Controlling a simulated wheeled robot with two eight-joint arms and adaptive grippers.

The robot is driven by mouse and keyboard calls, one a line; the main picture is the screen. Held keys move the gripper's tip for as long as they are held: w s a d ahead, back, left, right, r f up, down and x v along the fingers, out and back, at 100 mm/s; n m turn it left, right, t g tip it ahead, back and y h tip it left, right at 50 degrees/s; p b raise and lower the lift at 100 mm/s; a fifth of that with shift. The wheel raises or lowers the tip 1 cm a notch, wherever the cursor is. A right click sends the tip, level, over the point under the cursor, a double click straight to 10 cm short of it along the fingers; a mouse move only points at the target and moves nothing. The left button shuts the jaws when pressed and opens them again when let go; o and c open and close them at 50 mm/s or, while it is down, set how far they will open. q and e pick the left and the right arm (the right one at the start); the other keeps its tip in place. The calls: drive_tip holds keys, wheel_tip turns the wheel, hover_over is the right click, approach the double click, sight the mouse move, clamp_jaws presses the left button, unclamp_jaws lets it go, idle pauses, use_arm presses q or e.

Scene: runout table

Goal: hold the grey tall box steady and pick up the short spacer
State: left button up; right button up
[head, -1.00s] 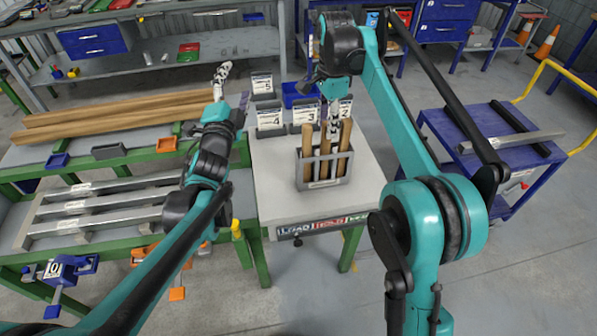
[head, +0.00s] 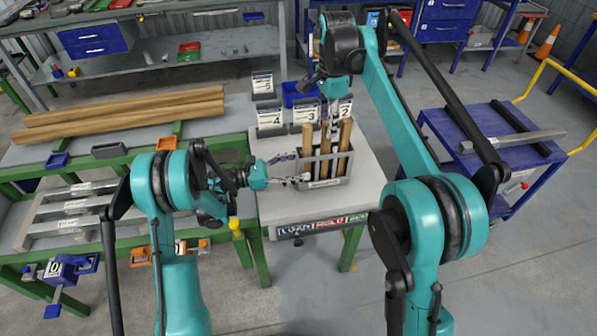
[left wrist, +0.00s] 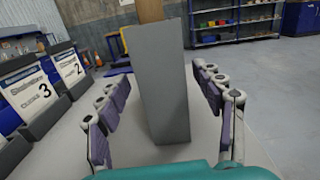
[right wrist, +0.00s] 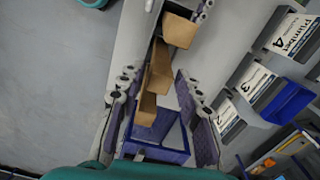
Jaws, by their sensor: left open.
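The grey tall box (head: 322,181) stands on the small table with three brown wooden spacers upright in it. The middle spacer (head: 325,147) looks shortest, its top partly hidden by my right gripper. My left gripper (head: 288,173) is at the box's left side, open; in the left wrist view its fingers stand on both sides of a grey wall (left wrist: 160,80), with gaps visible. My right gripper (head: 332,118) points down over the box. In the right wrist view its fingers are apart, with spacer tops (right wrist: 160,68) between and beyond them; contact cannot be told.
Numbered label holders (head: 270,120) and a blue bin (head: 297,95) stand behind the box. Long wooden beams (head: 120,112) and metal bars (head: 80,207) lie on the left benches. A blue cart (head: 500,165) stands right. The table's front (head: 310,210) is clear.

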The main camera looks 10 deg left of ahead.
sight(323, 168)
use_arm(q)
drive_tip(key=shift+f, duration=0.85)
drive_tip(key=shift+d+f+m, duration=0.2)
drive_tip(key=shift+f+m, duration=0.1)
drive_tip(key=x, duration=0.7)
drive_tip(key=shift+d+f, duration=0.2)
drive_tip(key=shift+d, duration=0.05)
